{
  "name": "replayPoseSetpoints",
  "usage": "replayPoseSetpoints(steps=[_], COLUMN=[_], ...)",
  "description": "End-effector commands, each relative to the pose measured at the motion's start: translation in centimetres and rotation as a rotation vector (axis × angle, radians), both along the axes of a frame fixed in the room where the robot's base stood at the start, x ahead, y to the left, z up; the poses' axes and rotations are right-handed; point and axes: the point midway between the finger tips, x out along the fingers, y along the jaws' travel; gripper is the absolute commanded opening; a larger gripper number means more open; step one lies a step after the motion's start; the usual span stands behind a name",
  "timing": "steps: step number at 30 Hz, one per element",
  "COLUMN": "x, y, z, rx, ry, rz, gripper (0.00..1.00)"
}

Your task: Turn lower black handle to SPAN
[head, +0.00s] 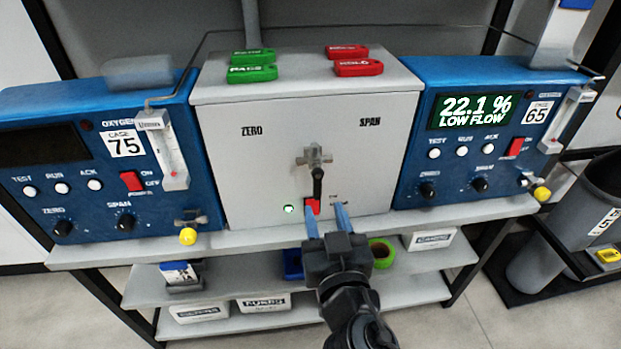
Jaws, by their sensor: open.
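The black handle (318,184) hangs straight down from a grey metal valve (314,157) on the front of the white central box (305,120). The word ZERO (252,131) is printed up and left of the valve, and SPAN (370,122) up and right. My gripper (326,211) is open and empty, its two blue fingers pointing at the box just below the handle. The handle's lower end lies above the gap between the fingers in the picture. I cannot tell whether either finger touches anything.
Blue analysers stand left (75,190) and right (455,165). Green (252,74) and red (358,68) tags lie on the box.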

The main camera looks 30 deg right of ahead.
Motion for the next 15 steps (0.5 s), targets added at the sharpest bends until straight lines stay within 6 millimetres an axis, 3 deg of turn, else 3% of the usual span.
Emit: replayPoseSetpoints(steps=[8,15], x=[2.4,5.9], y=[-0.6,-1.8], z=[1.0,1.1], rx=[-0.002,-0.001], ry=[-0.022,-0.021], rz=[-0.018,-0.018], gripper=[0.43,0.43])
